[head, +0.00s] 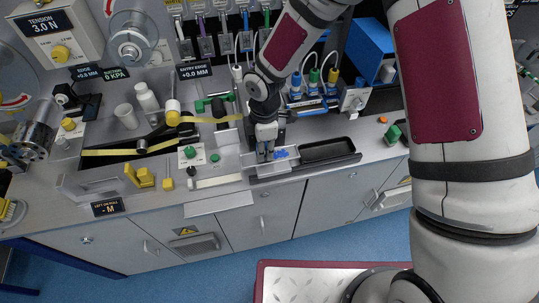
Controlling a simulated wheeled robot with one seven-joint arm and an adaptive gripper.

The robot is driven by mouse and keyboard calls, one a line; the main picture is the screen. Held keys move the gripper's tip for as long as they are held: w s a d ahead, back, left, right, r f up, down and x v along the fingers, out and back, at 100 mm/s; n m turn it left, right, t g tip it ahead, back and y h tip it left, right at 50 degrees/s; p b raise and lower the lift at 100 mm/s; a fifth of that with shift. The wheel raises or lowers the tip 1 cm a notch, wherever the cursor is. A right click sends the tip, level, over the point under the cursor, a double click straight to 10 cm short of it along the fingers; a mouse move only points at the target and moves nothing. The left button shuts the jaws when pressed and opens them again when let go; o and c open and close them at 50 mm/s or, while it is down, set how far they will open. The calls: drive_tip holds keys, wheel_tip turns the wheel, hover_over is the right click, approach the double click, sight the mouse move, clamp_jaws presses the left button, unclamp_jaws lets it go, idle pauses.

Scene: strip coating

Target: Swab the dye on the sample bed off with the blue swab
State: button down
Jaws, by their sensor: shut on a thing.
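My gripper (265,152) points down over the pale sample bed (256,160) at the front middle of the bench. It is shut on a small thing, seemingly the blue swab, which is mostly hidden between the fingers. Blue dye (282,154) shows on the bed just right of the fingertips. I cannot tell whether the swab touches the bed.
A black tray (328,149) lies right of the bed. Yellow strip (108,152), white bottle (146,96) and yellow blocks (140,177) are to the left. A green knob (393,134) is at right.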

drive_tip(key=shift+r, duration=0.1)
drive_tip(key=shift+r+p, duration=0.35)
drive_tip(key=shift+r, duration=0.6)
drive_tip(key=shift+d, duration=0.1)
drive_tip(key=shift+w+d, duration=0.4)
drive_tip(key=shift+d, duration=0.95)
drive_tip(key=shift+w+d, duration=0.45)
drive_tip(key=shift+d, duration=0.95)
drive_tip(key=shift+w+d, duration=0.4)
drive_tip(key=shift+d, duration=0.95)
drive_tip(key=shift+f, duration=0.35)
drive_tip(key=shift+f+b, duration=0.3)
drive_tip(key=shift+b, duration=0.05)
drive_tip(key=shift+f, duration=0.25)
